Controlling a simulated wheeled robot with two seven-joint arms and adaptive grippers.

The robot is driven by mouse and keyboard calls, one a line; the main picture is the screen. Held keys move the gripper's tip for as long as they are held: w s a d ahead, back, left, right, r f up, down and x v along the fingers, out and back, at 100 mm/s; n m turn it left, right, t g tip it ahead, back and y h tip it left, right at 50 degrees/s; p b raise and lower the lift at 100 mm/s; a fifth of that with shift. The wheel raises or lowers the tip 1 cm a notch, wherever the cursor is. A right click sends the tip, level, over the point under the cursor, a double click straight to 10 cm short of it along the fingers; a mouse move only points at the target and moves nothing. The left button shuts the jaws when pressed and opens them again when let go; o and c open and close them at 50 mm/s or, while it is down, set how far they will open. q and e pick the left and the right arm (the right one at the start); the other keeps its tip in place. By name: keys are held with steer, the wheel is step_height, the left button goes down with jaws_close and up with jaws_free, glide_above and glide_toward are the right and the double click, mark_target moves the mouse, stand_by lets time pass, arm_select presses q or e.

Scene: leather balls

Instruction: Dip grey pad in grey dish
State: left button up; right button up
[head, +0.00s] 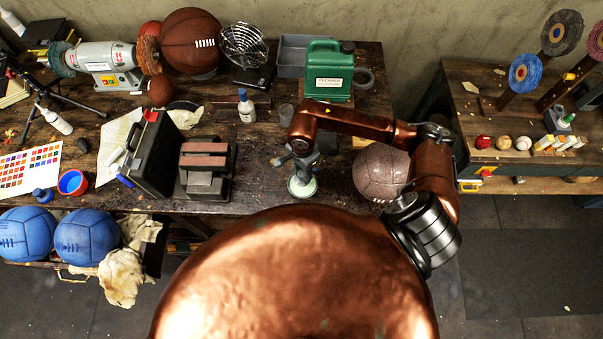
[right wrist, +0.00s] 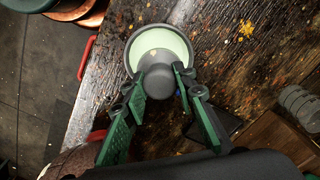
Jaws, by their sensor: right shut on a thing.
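A small grey dish (head: 302,197) with a pale green inside stands on the dark workbench near its front edge. In the right wrist view the dish (right wrist: 129,50) is round with a grey rim. My right gripper (head: 302,168) points down at the dish. In the right wrist view its green-padded fingers (right wrist: 158,76) are shut on a round grey pad (right wrist: 157,86). The pad overlaps the near part of the dish in that view; I cannot tell whether it touches the pale green surface. My left gripper is not in view.
A brown leather ball (head: 380,172) lies just right of the dish. A dark block-like stand (head: 205,165) and a black case (head: 155,155) are to its left. A green cleaner can (head: 327,72) and a white bottle (head: 246,108) stand behind. The bench's front edge is close.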

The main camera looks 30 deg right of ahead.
stand_by(0.4)
steer(key=shift+r+p, duration=0.65)
steer(key=shift+r, duration=1.3)
